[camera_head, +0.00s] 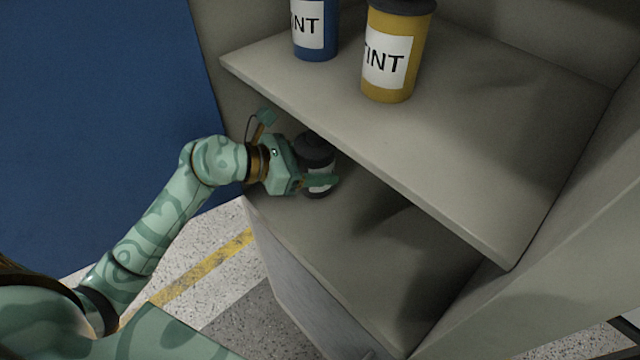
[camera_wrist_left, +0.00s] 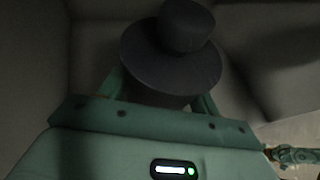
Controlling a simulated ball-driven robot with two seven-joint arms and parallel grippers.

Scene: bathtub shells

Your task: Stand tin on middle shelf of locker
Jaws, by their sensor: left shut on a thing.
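A dark-capped tin with a pale label (camera_head: 316,150) is at the left front of the lower visible shelf (camera_head: 345,245) of the grey locker, beneath the shelf above. My left gripper (camera_head: 318,183) is shut around the tin. In the left wrist view the tin's dark round lid with its knob (camera_wrist_left: 172,62) sits between the fingers (camera_wrist_left: 160,98). The tin looks upright; I cannot tell whether its base touches the shelf. My right gripper is not in view.
The upper shelf (camera_head: 440,140) overhangs the tin and holds a blue tin (camera_head: 316,42) and a yellow tin (camera_head: 388,75). A blue door or panel (camera_head: 90,90) stands left. The lower shelf is clear to the right of the tin.

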